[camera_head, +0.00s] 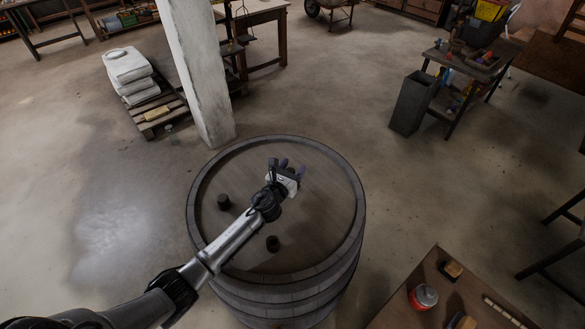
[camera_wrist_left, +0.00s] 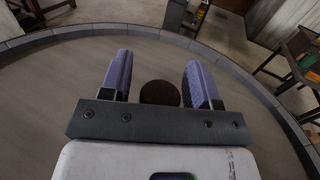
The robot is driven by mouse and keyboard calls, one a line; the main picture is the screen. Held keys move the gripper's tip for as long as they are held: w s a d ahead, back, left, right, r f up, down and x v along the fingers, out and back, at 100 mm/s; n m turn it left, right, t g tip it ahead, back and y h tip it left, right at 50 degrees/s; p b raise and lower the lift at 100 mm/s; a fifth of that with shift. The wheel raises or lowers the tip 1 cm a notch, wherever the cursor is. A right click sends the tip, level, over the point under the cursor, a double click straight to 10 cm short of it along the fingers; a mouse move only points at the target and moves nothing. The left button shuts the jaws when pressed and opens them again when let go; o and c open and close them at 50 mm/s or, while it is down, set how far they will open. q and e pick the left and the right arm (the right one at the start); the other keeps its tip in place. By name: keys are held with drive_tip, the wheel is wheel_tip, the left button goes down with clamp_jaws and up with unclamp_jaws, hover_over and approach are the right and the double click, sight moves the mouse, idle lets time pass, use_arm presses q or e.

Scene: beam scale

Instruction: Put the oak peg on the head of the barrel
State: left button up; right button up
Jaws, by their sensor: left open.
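The barrel (camera_head: 330,215) stands upright in the middle of the head view, with its flat round head on top. My left gripper (camera_head: 292,167) is over the far right part of the head, its two purple-grey fingers apart. In the left wrist view, a dark round peg (camera_wrist_left: 160,93) is seen end-on between the open fingers; I cannot tell whether they touch it. It appears to be on the barrel head. Two similar dark pegs, one on the left (camera_head: 223,202) and one nearer (camera_head: 272,244), stand on the head. I cannot tell their wood apart. My right gripper is not in view.
A raised rim (camera_head: 203,187) rings the barrel head. A workbench with a red can (camera_head: 424,296) is at the lower right. A white pillar (camera_head: 200,75) and a pallet with sacks (camera_head: 128,68) stand behind left. A grey bin (camera_head: 411,103) stands behind right. Open floor surrounds the barrel.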

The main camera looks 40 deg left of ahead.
use_arm(q)
drive_tip(key=shift+r, duration=0.1)
drive_tip(key=shift+r, duration=0.1)
drive_tip(key=v, duration=1.2)
